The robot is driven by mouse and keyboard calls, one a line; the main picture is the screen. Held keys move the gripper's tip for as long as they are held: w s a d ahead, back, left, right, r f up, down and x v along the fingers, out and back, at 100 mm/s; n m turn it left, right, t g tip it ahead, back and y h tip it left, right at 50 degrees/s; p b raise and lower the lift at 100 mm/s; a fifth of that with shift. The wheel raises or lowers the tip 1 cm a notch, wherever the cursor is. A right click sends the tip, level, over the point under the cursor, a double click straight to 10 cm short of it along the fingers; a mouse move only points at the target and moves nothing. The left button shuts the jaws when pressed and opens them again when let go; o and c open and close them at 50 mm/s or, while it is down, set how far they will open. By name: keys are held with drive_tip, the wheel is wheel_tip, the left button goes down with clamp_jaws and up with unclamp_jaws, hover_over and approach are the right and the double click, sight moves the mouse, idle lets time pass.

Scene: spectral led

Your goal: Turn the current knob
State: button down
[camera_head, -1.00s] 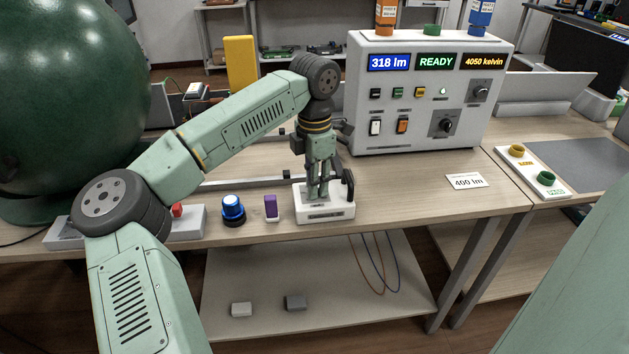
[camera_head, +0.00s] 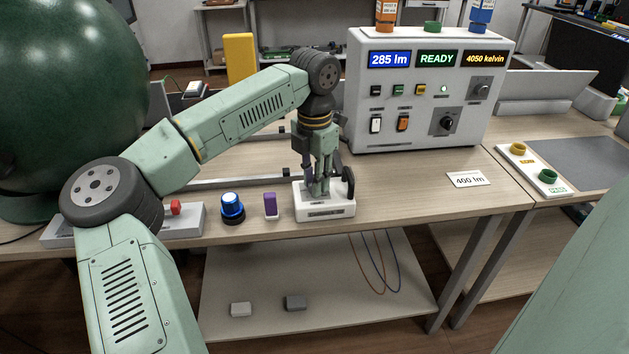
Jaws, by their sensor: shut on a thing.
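My gripper (camera_head: 320,188) points down over a small white box (camera_head: 325,208) at the front edge of the bench. Its fingers are shut on a knob on top of the box; the fingers hide most of the knob. A dark upright part (camera_head: 348,182) stands at the right end of the box. Behind it, the white instrument (camera_head: 430,110) shows "285 lm" on its blue display (camera_head: 389,59), "READY" on the green one and "4050 kelvin" on the amber one. A card reading "400 lm" (camera_head: 465,180) lies on the bench to the right.
A blue knob or button (camera_head: 232,207) and a purple block (camera_head: 270,205) stand left of the white box. A red button (camera_head: 175,207) is further left. The large green sphere (camera_head: 65,100) fills the left. Yellow and green rings sit on a white plate (camera_head: 530,165) at right.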

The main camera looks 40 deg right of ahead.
drive_tip(key=n+b, duration=0.1)
drive_tip(key=n, duration=0.2)
drive_tip(key=shift+f+n, duration=0.1)
drive_tip(key=shift+n, duration=0.3)
drive_tip(key=n+b, duration=0.1)
drive_tip(key=n, duration=0.3)
drive_tip(key=shift+n, duration=0.3)
drive_tip(key=n+b, duration=0.1)
drive_tip(key=n, duration=0.3)
drive_tip(key=shift+n+b, duration=0.5)
drive_tip(key=shift+n, duration=1.1)
drive_tip(key=c, duration=1.4)
unclamp_jaws()
drive_tip(key=shift+o, duration=0.2)
wheel_tip(320, 180, up, 12)
